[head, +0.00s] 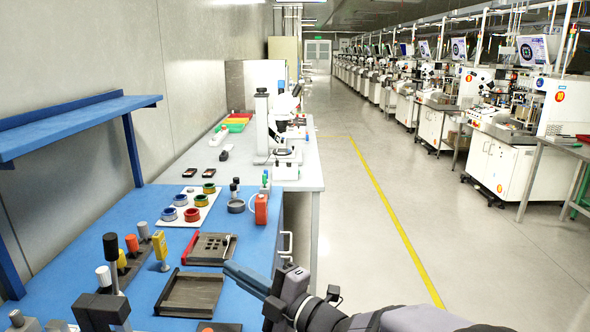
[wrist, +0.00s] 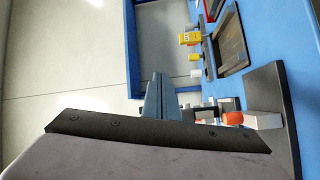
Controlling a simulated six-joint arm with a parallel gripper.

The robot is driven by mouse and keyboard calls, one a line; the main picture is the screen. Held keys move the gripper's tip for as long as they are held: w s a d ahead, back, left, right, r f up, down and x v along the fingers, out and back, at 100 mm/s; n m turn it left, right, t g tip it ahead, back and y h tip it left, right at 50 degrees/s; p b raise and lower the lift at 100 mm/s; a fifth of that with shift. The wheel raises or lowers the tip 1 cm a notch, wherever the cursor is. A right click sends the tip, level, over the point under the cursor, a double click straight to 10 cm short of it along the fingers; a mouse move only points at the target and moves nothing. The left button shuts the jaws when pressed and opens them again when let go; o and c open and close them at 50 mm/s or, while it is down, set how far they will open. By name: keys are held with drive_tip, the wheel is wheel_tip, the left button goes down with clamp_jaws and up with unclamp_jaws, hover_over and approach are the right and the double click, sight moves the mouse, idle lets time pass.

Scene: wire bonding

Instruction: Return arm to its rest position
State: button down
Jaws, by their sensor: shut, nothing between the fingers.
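My gripper (head: 246,279) has blue-grey fingers that are closed together with nothing between them. In the head view it is over the front right edge of the blue workbench (head: 65,233), with the arm reaching in from the lower right. A dark open tray (head: 191,292) lies just left of the fingertips, apart from them as far as I can tell. In the wrist view the shut fingers (wrist: 158,97) point up the picture, with the tray (wrist: 231,42) to their right. The lower part of the fingers is hidden behind the dark wrist plate.
A second tray with a red edge (head: 209,249), several coloured spools (head: 193,214), a red bottle (head: 261,209) and upright tools (head: 111,246) crowd the bench. A blue shelf (head: 70,124) overhangs its left side. A microscope (head: 284,130) stands on the table behind. The floor to the right is clear.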

drive_tip(key=w+d+f+m+t+h, duration=0.1)
drive_tip(key=w+d+f+m+h, duration=0.3)
drive_tip(key=d+f+m+h, duration=0.95)
drive_tip(key=s+d+f+m+g+h, duration=0.2)
drive_tip(key=s+d+f+m+g, duration=0.35)
drive_tip(key=d, duration=0.55)
drive_tip(key=s+d+f+m+g, duration=0.1)
drive_tip(key=s+f+m+g, duration=0.2)
drive_tip(key=s, duration=0.7)
drive_tip(key=s+d+f+m+g, duration=0.2)
drive_tip(key=s+f+m+g, duration=0.15)
drive_tip(key=s, duration=0.65)
wheel_tip(320, 180, up, 16)
drive_tip(key=p, duration=1.5)
drive_tip(key=shift+s+r, duration=0.15)
drive_tip(key=shift+s, duration=0.1)
